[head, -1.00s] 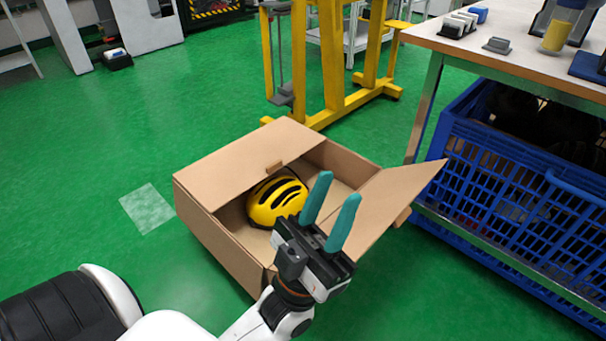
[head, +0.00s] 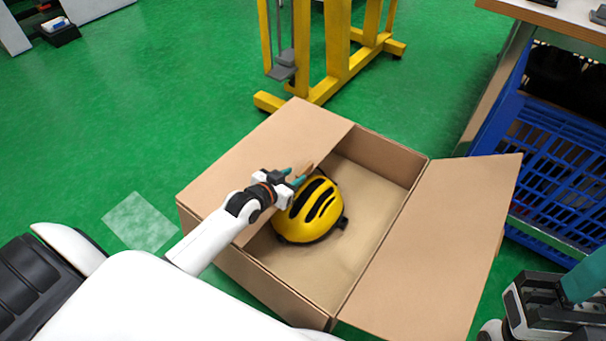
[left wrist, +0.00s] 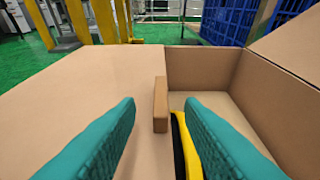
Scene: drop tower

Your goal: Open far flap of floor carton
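The open-topped floor carton (head: 262,268) stands on the green floor. Its left flap (head: 262,150) lies flat over part of the opening and carries a small brown tab (head: 304,167) at its edge. The right flap (head: 440,250) is folded outward. A yellow helmet (head: 310,212) lies inside. My left gripper (head: 297,179) is at the tab, above the helmet. In the left wrist view its teal fingers are apart, with the tab (left wrist: 160,104) ahead in the gap between them, not clamped. My right gripper (head: 570,295) is partly cut off at the lower right; its opening is unclear.
A blue crate (head: 540,165) stands under the workbench (head: 560,22) right of the carton. A yellow frame (head: 335,60) stands behind it. The green floor left of the carton is mostly clear, with a pale patch (head: 138,220).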

